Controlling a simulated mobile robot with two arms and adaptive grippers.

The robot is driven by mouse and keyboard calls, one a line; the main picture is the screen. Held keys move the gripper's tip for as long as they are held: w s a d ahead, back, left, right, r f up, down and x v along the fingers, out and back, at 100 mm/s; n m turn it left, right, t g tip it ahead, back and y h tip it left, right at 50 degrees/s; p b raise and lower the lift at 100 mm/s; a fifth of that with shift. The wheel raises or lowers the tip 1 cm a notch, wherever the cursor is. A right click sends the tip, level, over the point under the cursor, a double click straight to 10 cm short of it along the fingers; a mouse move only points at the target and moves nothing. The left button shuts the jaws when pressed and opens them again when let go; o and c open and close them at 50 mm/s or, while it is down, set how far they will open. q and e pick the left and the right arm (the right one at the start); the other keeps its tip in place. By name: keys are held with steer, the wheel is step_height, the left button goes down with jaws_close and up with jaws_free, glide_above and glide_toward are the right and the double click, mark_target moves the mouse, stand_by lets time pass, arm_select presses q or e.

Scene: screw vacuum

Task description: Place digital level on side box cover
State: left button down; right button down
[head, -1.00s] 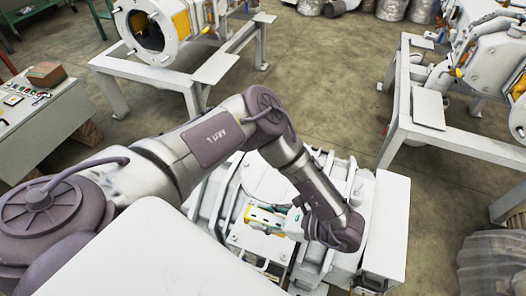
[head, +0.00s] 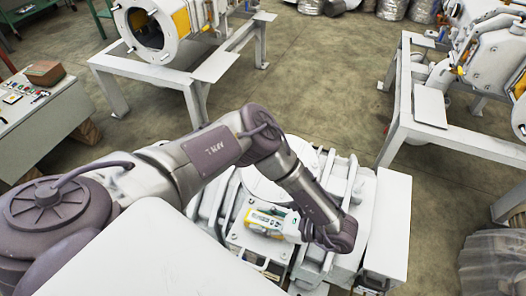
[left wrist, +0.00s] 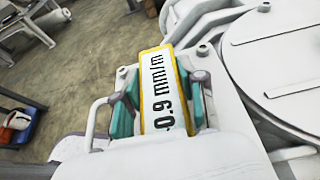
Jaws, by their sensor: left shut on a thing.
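The digital level (head: 263,221) is a small white block with yellow edges. In the left wrist view the level (left wrist: 160,88) shows a display reading about -0.9 mm/m. My left gripper (head: 278,224) is shut on it, with teal finger pads on both sides in the left wrist view (left wrist: 160,105). The level is over a flat light plate (head: 246,239) on the white vacuum machine, which looks like the side box cover. I cannot tell whether the level touches the plate. My right gripper is not in view.
A round lid (left wrist: 275,55) with bolts lies to the right of the level in the left wrist view. Other white machines on frames stand at the back (head: 160,35) and right (head: 470,95). A control desk (head: 40,105) is at left. The concrete floor between them is clear.

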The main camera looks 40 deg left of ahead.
arm_select(q)
steer(key=c, duration=0.7)
jaws_free()
steer(key=shift+o, duration=0.2)
